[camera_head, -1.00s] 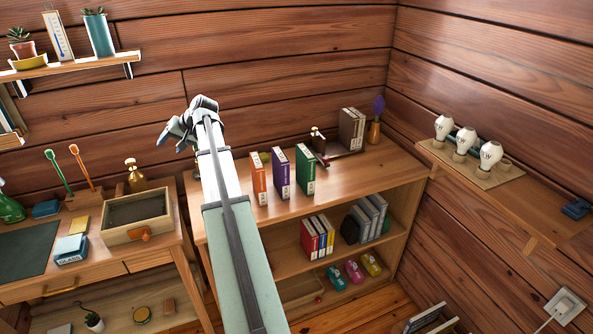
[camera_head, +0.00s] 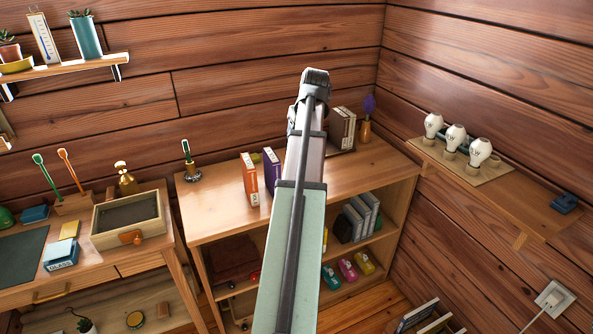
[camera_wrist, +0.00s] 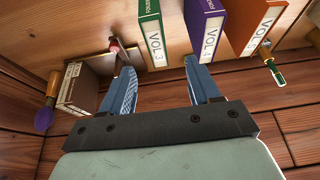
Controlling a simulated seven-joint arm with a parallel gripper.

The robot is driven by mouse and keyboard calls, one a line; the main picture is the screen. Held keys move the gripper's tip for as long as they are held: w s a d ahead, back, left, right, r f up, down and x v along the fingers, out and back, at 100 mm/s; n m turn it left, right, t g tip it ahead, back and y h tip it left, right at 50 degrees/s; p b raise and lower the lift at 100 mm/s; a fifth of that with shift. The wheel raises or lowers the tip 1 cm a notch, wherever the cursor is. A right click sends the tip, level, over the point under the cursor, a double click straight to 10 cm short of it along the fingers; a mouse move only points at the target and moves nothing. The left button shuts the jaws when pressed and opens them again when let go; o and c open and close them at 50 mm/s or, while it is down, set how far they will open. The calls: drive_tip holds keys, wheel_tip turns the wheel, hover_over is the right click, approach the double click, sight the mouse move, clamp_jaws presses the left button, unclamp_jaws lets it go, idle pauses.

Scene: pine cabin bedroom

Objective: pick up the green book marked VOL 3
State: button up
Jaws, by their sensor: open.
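The green book marked VOL 3 (camera_wrist: 151,30) stands in the wrist view, its white label facing my gripper. My gripper (camera_wrist: 159,65) is open and empty, its two blue fingers pointing toward the books. The green book's near end lies just beyond the gap between the fingertips, and no contact is visible. A purple book (camera_wrist: 206,28) stands beside it, just past the right fingertip. In the head view, my arm hides the green book, and the fingertips are out of sight at the arm's far end.
An orange book (camera_head: 249,178) stands beyond the purple one on the shelf top (camera_head: 212,205).

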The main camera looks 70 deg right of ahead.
drive_tip(key=shift+s+f, duration=0.1)
drive_tip(key=shift+s, duration=0.2)
drive_tip(key=shift+d+f, duration=0.15)
drive_tip(key=shift+f, duration=0.15)
drive_tip(key=x, duration=1.3)
drive_tip(key=shift+s, duration=0.15)
drive_tip(key=shift+c, duration=0.3)
clamp_jaws()
